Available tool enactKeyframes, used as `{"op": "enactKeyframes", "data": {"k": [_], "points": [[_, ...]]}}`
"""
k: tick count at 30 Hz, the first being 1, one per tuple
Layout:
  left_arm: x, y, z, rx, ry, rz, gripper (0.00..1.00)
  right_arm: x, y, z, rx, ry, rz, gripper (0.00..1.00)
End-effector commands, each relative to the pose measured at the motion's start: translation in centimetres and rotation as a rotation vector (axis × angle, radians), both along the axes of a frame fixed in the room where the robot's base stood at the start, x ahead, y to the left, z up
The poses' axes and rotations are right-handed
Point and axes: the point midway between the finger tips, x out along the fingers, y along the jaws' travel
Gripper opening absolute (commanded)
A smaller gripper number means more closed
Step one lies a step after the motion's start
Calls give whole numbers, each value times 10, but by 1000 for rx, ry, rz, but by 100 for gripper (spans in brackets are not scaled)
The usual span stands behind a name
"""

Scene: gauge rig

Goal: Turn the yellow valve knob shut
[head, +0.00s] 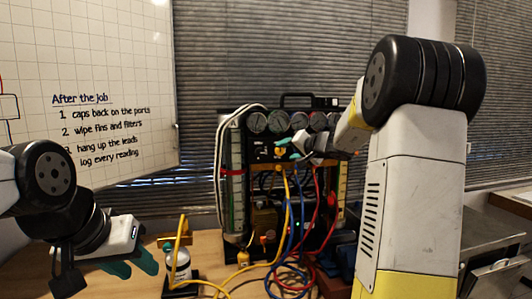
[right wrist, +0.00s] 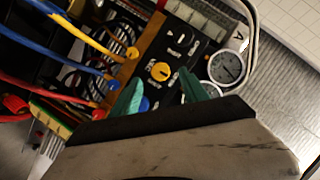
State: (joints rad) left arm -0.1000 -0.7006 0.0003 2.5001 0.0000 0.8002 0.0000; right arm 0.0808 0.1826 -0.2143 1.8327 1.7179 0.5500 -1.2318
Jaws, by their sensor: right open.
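The yellow valve knob (right wrist: 160,71) sits on the dark front panel of the gauge rig. In the right wrist view it lies between and just beyond the two teal fingertips of my right gripper (right wrist: 159,78), which is open with nothing between its fingers. In the head view the knob (head: 278,152) is small, just left of my right gripper (head: 291,147). I cannot tell whether the fingers touch it. A blue knob (right wrist: 144,103) is partly hidden by a finger. My left gripper (head: 134,263) is open and empty at the lower left, away from the rig.
Round gauges (head: 257,122) line the rig's top. Yellow, blue and red hoses (head: 288,215) hang from its front onto the bench. A whiteboard (head: 95,60) with notes is behind.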

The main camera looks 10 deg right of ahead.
Motion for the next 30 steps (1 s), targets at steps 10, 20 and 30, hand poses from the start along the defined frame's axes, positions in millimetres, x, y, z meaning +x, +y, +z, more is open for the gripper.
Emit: {"op": "enactKeyframes", "data": {"k": [10,20,30], "points": [[0,0,0,0,0,0,36,45,16,-14,-1,1,3,52],[0,0,0,0,0,0,36,50,18,-15,0,1,3,52],[0,0,0,0,0,0,36,50,18,-15,0,1,3,0]]}}
